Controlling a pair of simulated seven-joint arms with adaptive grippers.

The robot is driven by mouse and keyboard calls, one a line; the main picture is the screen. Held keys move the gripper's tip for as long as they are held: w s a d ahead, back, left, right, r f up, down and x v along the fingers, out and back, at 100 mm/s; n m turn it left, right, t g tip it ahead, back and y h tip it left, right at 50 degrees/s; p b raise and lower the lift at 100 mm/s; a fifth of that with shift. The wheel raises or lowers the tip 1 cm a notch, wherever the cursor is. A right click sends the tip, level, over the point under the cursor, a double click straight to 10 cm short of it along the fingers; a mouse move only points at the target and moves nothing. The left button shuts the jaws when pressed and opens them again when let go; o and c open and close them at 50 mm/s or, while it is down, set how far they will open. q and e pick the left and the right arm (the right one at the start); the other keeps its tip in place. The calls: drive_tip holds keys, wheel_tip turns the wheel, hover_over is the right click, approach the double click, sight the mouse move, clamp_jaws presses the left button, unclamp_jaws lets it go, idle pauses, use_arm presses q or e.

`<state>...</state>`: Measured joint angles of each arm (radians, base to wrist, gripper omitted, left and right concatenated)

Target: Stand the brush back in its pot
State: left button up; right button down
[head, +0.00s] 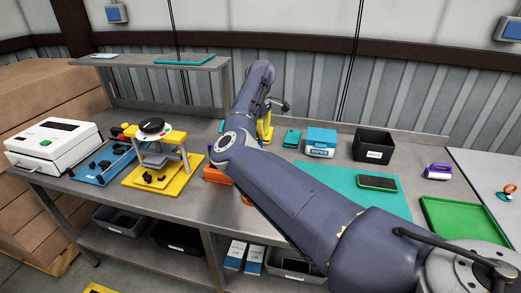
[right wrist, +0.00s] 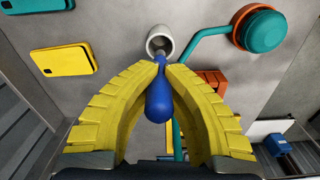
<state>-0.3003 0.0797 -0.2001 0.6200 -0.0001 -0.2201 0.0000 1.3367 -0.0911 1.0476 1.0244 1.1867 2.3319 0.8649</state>
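In the right wrist view, the two yellow fingers of my right gripper (right wrist: 160,70) are closed on the brush (right wrist: 158,100), which has a blue, rounded handle. The brush's far end points at the mouth of a whitish round pot (right wrist: 153,47). I cannot tell whether its tip is inside the pot or just in front of it. In the head view, my right gripper (head: 265,130) shows only as a bit of yellow behind my right arm, and the pot is hidden there. My left gripper is in neither view.
Near the pot lie a yellow phone-like case (right wrist: 62,59) and a teal-and-orange round object (right wrist: 258,29) with a teal arm. On the bench stand a yellow fixture (head: 153,178), a wipes box (head: 320,142), a black bin (head: 373,145) and a green tray (head: 440,222). The teal mat (head: 325,178) is mostly bare.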

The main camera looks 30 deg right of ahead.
drive_tip(key=shift+f, duration=3.5)
drive_tip(key=shift+f, duration=0.2)
drive_tip(key=c, duration=1.6)
unclamp_jaws()
wheel_tip(320, 180, up, 12)
drive_tip(key=shift+r, duration=0.25)
drive_tip(key=shift+s+f, duration=0.1)
drive_tip(key=shift+s, duration=0.05)
